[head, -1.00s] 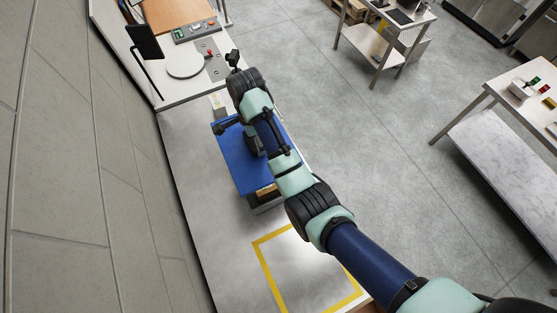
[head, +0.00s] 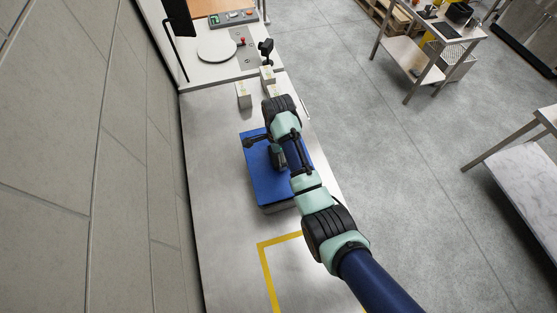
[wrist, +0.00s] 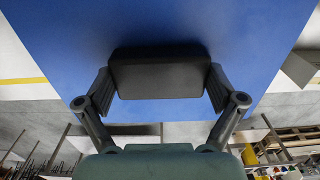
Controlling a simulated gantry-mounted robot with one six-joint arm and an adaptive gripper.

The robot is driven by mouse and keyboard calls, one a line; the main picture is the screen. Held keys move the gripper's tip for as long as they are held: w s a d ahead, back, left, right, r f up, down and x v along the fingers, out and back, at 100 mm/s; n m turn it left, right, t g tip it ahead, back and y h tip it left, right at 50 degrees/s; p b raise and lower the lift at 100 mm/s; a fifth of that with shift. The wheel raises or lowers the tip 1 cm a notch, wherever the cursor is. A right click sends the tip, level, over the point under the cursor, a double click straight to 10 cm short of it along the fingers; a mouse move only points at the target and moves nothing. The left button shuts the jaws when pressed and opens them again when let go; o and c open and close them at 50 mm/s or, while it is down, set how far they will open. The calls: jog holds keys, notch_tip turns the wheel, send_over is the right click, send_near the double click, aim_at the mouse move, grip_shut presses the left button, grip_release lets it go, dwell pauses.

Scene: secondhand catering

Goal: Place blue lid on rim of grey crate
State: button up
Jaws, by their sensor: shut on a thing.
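The blue lid (head: 264,184) is a flat blue panel with a black block handle on top. My gripper (head: 277,156) is over it, and in the wrist view its two fingers are shut on the black handle (wrist: 160,74). Blue lid surface fills most of the wrist view. In the head view the lid lies over the grey crate (head: 280,208), of which only a thin strip shows below the lid's near edge. My arm hides the lid's right part. I cannot tell whether the lid touches the rim all round.
The steel table (head: 215,205) is bare left of the crate. A yellow taped outline (head: 267,275) is marked in front of it. Small pale boxes (head: 243,95) stand behind the lid, before a white station with a round plate (head: 217,50). A wall runs along the left.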

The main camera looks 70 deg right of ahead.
jog(key=shift+f, duration=1.95)
jog(key=shift+f+b, duration=0.3)
jog(key=shift+f, duration=0.15)
jog(key=o, duration=1)
jog(key=shift+r, duration=0.1)
notch_tip(320, 180, up, 13)
jog(key=p, duration=0.3)
